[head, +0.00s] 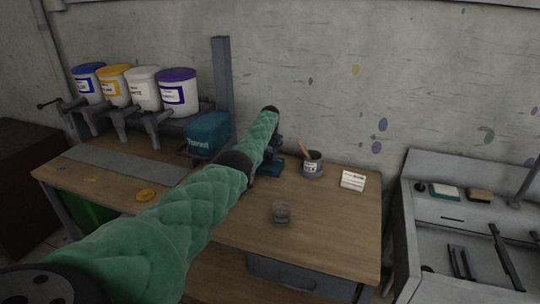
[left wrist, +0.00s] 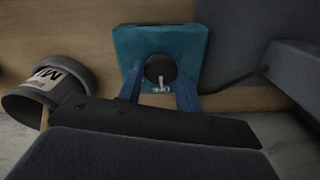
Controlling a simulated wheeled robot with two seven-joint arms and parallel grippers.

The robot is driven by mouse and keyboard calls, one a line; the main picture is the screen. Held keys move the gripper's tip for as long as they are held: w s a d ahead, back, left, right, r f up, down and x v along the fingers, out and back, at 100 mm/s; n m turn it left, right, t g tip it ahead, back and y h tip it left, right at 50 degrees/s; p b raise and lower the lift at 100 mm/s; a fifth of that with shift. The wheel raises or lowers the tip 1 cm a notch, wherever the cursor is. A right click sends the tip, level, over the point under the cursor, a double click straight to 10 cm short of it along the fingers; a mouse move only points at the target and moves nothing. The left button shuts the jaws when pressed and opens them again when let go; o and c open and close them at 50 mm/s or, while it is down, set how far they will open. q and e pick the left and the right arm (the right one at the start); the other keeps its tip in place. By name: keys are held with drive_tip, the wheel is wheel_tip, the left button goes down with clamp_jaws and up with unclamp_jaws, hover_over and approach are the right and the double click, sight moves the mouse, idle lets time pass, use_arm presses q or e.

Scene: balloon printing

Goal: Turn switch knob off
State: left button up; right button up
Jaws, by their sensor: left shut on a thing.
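The switch box (left wrist: 185,45) is teal, with a round black knob (left wrist: 160,68) on its face and a small pale mark near the knob's lower edge. The blue fingers of my left gripper (left wrist: 159,92) stand on either side of the knob and are shut on it. In the head view my green-sleeved left arm reaches across the table, and its gripper (head: 268,166) is at the box, which my arm mostly hides. The small lettering by the knob is hard to read. My right gripper is not in view.
A grey labelled pot (head: 311,165) with a brush stands right of the box; it shows left in the wrist view (left wrist: 38,100). A white card (head: 353,180) and a glass (head: 281,213) are on the wooden table (head: 330,225). Several paint buckets (head: 145,90) stand back left.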

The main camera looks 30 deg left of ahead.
sight(270, 156)
use_arm(q)
drive_tip(key=o, duration=1)
drive_tip(key=shift+r, duration=1.3)
wheel_tip(270, 156, up, 4)
drive_tip(key=shift+f+b, duration=0.2)
drive_tip(key=shift+b, duration=0.65)
drive_tip(key=shift+r, duration=0.85)
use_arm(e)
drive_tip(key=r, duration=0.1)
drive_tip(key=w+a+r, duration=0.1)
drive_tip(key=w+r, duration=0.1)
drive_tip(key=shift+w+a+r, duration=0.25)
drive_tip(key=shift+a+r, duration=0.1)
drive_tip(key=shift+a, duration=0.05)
use_arm(q)
drive_tip(key=shift+f, duration=0.15)
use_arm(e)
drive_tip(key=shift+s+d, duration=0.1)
